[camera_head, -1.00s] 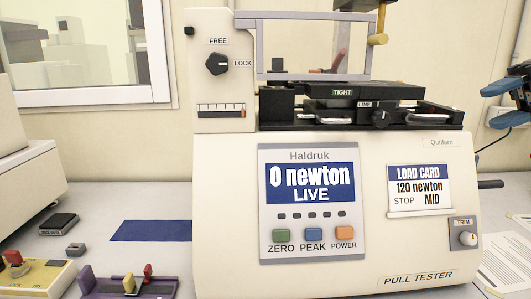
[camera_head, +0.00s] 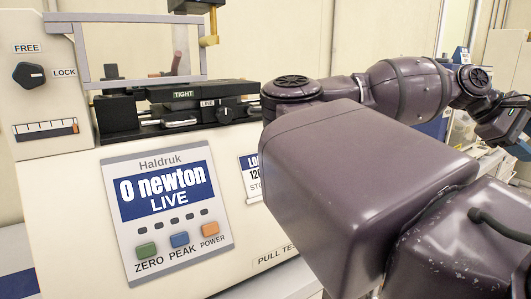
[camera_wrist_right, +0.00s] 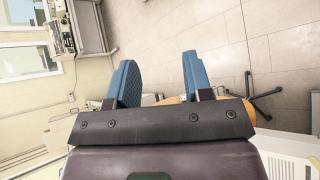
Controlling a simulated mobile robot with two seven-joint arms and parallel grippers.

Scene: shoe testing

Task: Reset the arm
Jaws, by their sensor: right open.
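My right arm (camera_head: 340,185), dark purple, fills the right half of the head view and reaches to the right edge, covering the right part of the pull tester (camera_head: 70,200). My right gripper (camera_wrist_right: 160,78) shows in the right wrist view with its two blue fingers apart and nothing between them. Tiled floor lies beyond the fingers. My left gripper is in neither view.
The tester's display panel (camera_head: 168,205) reads 0 newton LIVE. Its dial (camera_head: 28,75) points toward LOCK. The load card (camera_head: 250,178) is partly hidden behind my arm. A wheeled stand base (camera_wrist_right: 262,95) is on the floor.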

